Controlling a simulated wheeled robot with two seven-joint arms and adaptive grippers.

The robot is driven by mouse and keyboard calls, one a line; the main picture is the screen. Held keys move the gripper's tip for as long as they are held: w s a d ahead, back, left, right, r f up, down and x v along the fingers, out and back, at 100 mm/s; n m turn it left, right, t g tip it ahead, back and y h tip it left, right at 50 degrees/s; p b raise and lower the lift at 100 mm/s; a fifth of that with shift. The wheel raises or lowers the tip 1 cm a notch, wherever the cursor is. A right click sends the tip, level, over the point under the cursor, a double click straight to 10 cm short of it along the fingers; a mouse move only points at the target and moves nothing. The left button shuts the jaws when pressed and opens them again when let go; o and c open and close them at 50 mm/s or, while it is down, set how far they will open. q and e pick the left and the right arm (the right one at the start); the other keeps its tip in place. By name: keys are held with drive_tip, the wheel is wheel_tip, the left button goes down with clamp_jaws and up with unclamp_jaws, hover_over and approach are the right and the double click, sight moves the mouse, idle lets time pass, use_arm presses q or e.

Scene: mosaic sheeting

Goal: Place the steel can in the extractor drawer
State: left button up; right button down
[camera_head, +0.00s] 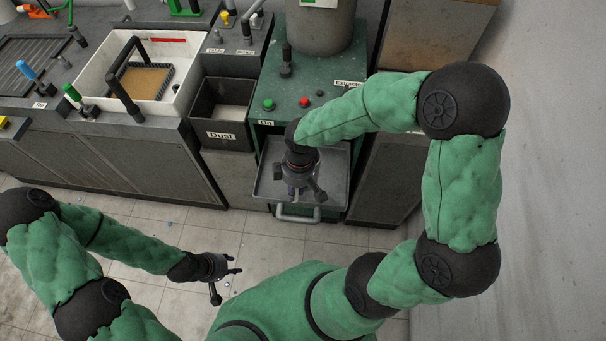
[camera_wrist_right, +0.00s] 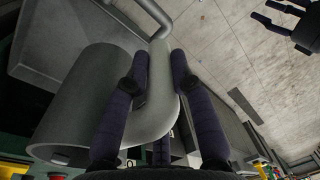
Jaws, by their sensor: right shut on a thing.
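The extractor drawer (camera_head: 336,165) is a grey metal tray, pulled open beneath the green extractor. My right gripper (camera_head: 305,190) is over the drawer, pointing down. In the right wrist view its fingers (camera_wrist_right: 160,65) are closed around the curved handle of the steel can (camera_wrist_right: 85,105), a grey cylinder lying sideways in that picture. In the head view the can is mostly hidden by the gripper, and whether it touches the drawer floor cannot be told. My left gripper (camera_head: 225,277) is empty, with fingers spread, above the floor to the left.
The green extractor (camera_head: 330,75) has a green and a red button on top. A dark bin labelled Dust (camera_head: 220,112) stands left of it, and a white sink basin (camera_head: 118,95) is further left. The drawer's handle (camera_head: 297,216) sticks out over clear tiled floor. A wall is on the right.

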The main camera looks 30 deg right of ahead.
drive_tip(key=w+d+f+n+b, duration=0.1)
drive_tip(key=w+d+f, duration=0.1)
drive_tip(key=w+d+f+n+b, duration=0.2)
drive_tip(key=w+d+f, duration=0.1)
drive_tip(key=shift+w+f+h+b, duration=0.15)
drive_tip(key=shift+f+h+b, duration=0.15)
drive_tip(key=shift+h, duration=0.1)
drive_tip(key=w+f+b, duration=0.1)
drive_tip(key=f, duration=0.1)
drive_tip(key=w+d+f+b, duration=0.1)
drive_tip(key=f, duration=0.2)
drive_tip(key=w+d+f+b, duration=0.1)
drive_tip(key=w+f+b, duration=0.1)
drive_tip(key=f, duration=0.1)
drive_tip(key=shift+d+f, duration=0.1)
drive_tip(key=shift+f, duration=0.15)
drive_tip(key=shift+r, duration=0.1)
